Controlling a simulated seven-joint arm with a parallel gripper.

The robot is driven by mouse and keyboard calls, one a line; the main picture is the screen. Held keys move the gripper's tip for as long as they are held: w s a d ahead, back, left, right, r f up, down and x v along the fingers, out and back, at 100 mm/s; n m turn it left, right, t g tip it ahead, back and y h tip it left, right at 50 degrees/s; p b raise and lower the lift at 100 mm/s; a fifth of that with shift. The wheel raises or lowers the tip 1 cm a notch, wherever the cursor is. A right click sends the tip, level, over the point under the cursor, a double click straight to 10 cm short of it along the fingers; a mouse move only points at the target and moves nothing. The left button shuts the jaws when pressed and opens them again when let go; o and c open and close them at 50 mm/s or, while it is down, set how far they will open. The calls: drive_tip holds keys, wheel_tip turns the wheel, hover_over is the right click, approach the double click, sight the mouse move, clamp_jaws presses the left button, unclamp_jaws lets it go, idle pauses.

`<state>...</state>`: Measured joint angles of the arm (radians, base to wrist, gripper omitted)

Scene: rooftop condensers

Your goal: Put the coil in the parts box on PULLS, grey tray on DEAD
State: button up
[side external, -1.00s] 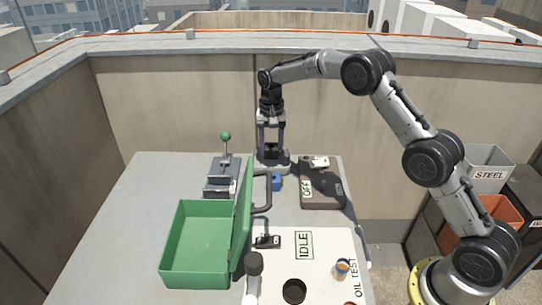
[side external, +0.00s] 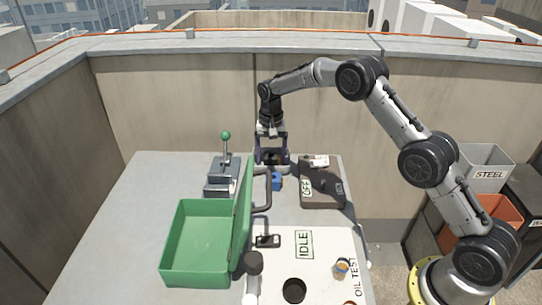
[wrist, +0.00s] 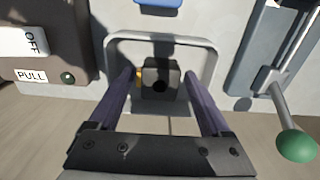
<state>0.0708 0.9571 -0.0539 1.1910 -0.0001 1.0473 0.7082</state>
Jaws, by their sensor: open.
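A lever with a green knob (side external: 225,136) stands left of the tray. A blue item (side external: 276,182) is just in front. The brown OFF board (side external: 322,198) lies right. A white IDLE board (side external: 325,241), a black device (side external: 267,241) and a dark-topped cylinder (side external: 253,262) are nearer.

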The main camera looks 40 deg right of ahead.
drive_tip(key=shift+r, duration=0.15)
wheel_tip(320, 180, up, 12)
idle(0.5)
drive_tip(key=s+a+r+n+t, duration=0.3)
drive_tip(key=s+r+n, duration=0.1)
drive_tip(key=s+r, duration=1.25)
drive_tip(key=s+f+n+t, duration=0.1)
drive_tip(key=s+f+n, duration=0.1)
drive_tip(key=s, duration=1)
drive_tip(key=s+a+f+n+t, duration=0.1)
drive_tip(key=s+f+n, duration=0.2)
drive_tip(key=s, duration=1)
wheel_tip(320, 180, down, 2)
drive_tip(key=shift+f+t, duration=0.2)
drive_tip(key=shift+t, duration=0.1)
